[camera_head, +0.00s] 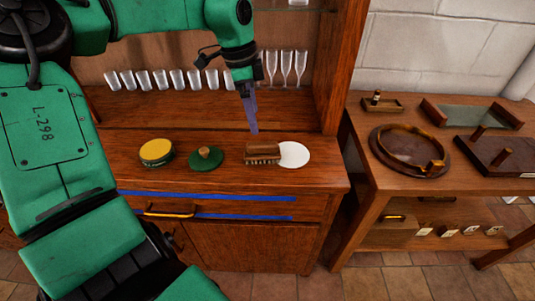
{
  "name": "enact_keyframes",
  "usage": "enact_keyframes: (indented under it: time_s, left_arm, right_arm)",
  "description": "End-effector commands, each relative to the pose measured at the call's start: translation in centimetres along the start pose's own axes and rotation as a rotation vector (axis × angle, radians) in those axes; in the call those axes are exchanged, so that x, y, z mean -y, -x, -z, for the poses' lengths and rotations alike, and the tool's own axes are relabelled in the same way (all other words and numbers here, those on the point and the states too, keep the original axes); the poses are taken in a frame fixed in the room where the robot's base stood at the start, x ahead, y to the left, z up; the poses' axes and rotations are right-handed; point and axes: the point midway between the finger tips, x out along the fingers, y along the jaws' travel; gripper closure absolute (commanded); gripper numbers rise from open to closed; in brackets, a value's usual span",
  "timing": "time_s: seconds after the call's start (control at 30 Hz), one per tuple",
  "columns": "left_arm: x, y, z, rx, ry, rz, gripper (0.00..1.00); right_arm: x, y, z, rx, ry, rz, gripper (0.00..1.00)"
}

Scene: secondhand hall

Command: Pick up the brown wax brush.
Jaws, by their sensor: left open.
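The brown wax brush (262,150) lies on the wooden cabinet top (325,174), bristles toward the front. Its right end is beside or slightly over a round white disc (294,155); I cannot tell whether they touch. My left gripper (252,124) reaches down from above and hangs just behind and above the brush, apart from it. Its fingers look bluish and translucent, and it is open and empty. My right gripper is not in view.
Left of the brush are a green disc with a knob (206,158) and a yellow-topped tin (156,152). Several glasses (194,79) and champagne flutes (286,68) stand on the shelf behind. A wooden side table (380,191) with trays is at the right.

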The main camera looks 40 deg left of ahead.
Motion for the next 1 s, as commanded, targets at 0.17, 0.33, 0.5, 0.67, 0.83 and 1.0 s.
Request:
enact_keyframes:
  time_s: [0.17, 0.33, 0.5, 0.67, 0.83, 1.0]
  left_arm:
    - [-0.1, -4.8, 0.0, 0.001, 0.000, -0.007, 0.03]
    - [-0.1, -7.4, 0.0, 0.000, 0.000, -0.004, 0.03]
    - [-0.1, -10.3, 0.4, 0.003, 0.000, -0.007, 0.03]
    - [0.0, -12.5, 0.4, 0.000, -0.001, -0.002, 0.03]
    - [0.0, -12.6, 0.5, -0.001, -0.001, 0.000, 0.03]
    - [0.0, -12.6, 0.4, -0.001, -0.001, -0.001, 0.60]
  right_arm:
    - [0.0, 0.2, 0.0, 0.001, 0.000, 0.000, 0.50]
    - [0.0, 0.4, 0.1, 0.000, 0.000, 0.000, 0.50]
    - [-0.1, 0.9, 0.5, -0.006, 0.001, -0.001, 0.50]
    - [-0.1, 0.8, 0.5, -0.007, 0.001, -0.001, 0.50]
    - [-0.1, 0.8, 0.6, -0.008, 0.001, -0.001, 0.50]
    - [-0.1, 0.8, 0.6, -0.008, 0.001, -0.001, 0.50]
